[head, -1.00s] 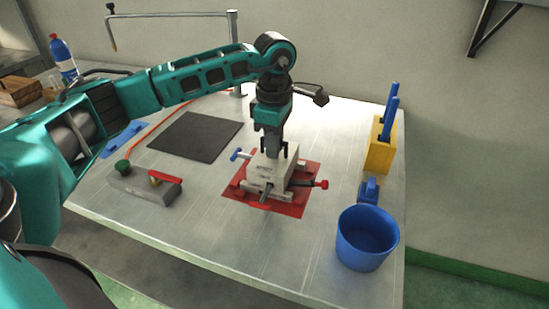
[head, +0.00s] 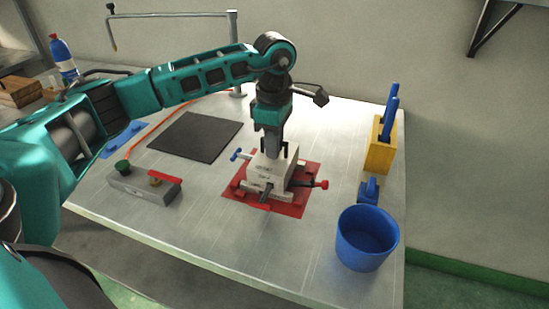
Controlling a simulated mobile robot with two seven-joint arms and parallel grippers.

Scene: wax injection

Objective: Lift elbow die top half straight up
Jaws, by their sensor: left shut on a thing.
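The elbow die is a pale grey-white block on a red mat (head: 294,209) on the table. My left gripper (head: 275,151) comes down on it from above and is shut on the die top half (head: 266,169). The lower part of the die (head: 257,187) sits beneath it on the mat. I cannot clearly tell whether there is a gap between the halves. A dark rod sticks out at the die's front, a red-handled pin (head: 321,184) at its right and a blue-handled pin (head: 236,155) at its left. My right gripper is not in view.
A blue bucket (head: 367,239) stands at the right front. Behind it are a small blue clamp-like part (head: 369,190) and a yellow holder (head: 379,155) with blue tools.

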